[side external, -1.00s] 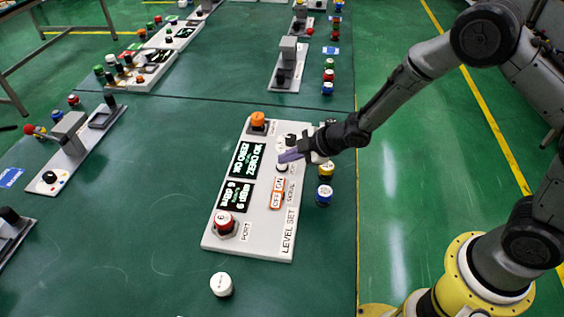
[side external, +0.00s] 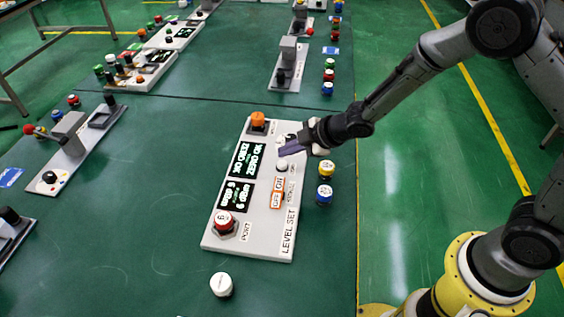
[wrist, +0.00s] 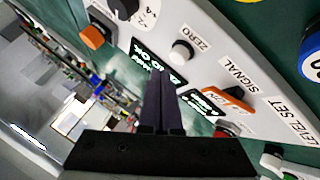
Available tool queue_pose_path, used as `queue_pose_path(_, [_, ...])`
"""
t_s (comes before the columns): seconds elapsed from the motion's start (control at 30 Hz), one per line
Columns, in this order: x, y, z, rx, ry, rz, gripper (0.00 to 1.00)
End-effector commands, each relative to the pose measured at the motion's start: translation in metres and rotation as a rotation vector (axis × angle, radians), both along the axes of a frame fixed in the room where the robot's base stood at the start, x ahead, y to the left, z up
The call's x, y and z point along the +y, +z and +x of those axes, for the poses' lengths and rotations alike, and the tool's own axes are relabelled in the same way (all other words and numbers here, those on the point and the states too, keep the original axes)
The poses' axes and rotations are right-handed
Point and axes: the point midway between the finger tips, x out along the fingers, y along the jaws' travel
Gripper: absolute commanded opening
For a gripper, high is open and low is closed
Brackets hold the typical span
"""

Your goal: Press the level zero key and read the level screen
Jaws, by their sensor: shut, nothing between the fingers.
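The white level panel (side external: 262,243), lettered LEVEL SET, lies on the green table. Its round white zero key (side external: 281,165) stands beside the upper screen; it also shows in the wrist view (wrist: 181,51), next to the ZERO label. My gripper (side external: 281,152) is shut and empty, its purple fingertips just above and beyond the key in the side view; contact cannot be told. In the wrist view the fingers (wrist: 160,76) lie left of the key, apart from it in the picture. The upper screen (side external: 248,160) has bright lettering that seems to include "ZERO OK". The lower screen (side external: 236,195) is too small to read surely.
An orange signal switch (side external: 277,192), a red-topped port knob (side external: 224,222) and an orange knob (side external: 258,120) rise from the panel. A yellow-topped jar (side external: 325,169) and a blue-topped jar (side external: 324,193) stand at its right. A white cap (side external: 221,284) lies in front.

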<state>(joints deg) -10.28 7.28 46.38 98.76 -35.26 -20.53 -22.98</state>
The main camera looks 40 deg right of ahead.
Motion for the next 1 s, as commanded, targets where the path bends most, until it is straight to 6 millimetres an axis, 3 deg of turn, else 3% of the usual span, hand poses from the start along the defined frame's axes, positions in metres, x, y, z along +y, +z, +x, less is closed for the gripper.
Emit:
queue_pose_path(0.43, [0.000,0.040,0.000,-0.003,0.001,-0.001,0.00])
queue_pose_path(1.0, [0.000,0.043,0.000,-0.001,0.000,-0.001,0.00])
